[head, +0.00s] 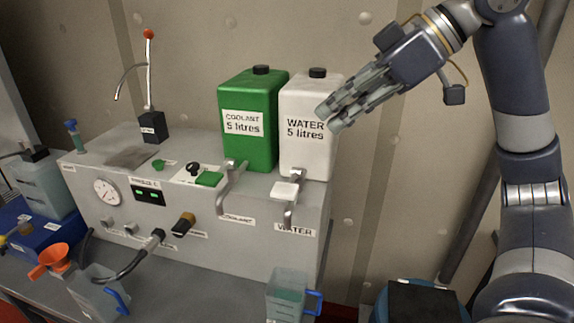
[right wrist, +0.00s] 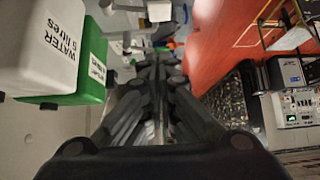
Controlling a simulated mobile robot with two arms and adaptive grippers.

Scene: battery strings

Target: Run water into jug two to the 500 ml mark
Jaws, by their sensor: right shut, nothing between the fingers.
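A clear jug with a blue handle (head: 287,295) stands below the water tap (head: 291,212), with a greenish tint in its lower part. Its marks and number are too small to read. A second clear jug (head: 98,296) with a blue handle stands at the front left, beside an orange funnel (head: 53,258). I cannot tell which is jug two. The white water container (head: 305,155) sits above the tap, whose pale lever (head: 285,189) is on top. My right gripper (head: 333,116) is shut and empty, raised in front of this container; its fingers also show in the right wrist view (right wrist: 158,70).
A green coolant container (head: 249,150) with its own tap (head: 232,182) stands left of the water. The grey console (head: 100,240) carries a gauge, knobs and a hose (head: 140,258). Bench space lies clear between the two jugs.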

